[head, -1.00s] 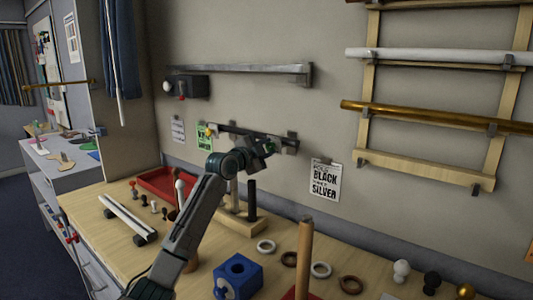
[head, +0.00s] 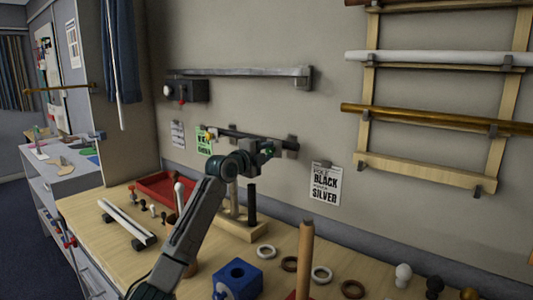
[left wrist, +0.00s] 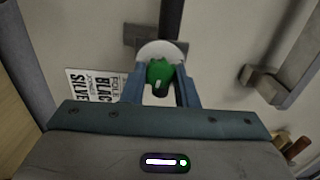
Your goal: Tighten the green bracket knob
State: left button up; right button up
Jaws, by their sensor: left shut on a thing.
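The green bracket knob (left wrist: 160,72) is in the middle of the left wrist view, in front of a pale round disc (left wrist: 176,48). My left gripper (head: 265,151) is at the right end of the dark wall rod (head: 235,135), and its fingers are shut on the knob from both sides. In the head view only a bit of green shows at the fingertips; the gripper hides the rest. A grey bracket (left wrist: 140,35) and the rod show behind the knob in the left wrist view. My right gripper is not in view.
A grey bar (head: 240,72) runs along the wall above. A sign reading black and silver (head: 325,184) hangs to the right. Below, the table carries a blue block (head: 238,272), a wooden post (head: 304,255), a red tray (head: 157,188) and several rings.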

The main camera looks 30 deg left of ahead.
pick_arm(q)
jog(key=shift+f, duration=0.1)
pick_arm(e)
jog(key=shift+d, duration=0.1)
pick_arm(q)
jog(key=o, duration=1)
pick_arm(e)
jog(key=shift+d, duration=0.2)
pick_arm(q)
jog(key=shift+s, duration=0.1)
jog(key=shift+s, duration=0.25)
jog(key=s+b, duration=0.3)
jog(key=s, duration=0.7)
jog(key=shift+a, duration=0.4)
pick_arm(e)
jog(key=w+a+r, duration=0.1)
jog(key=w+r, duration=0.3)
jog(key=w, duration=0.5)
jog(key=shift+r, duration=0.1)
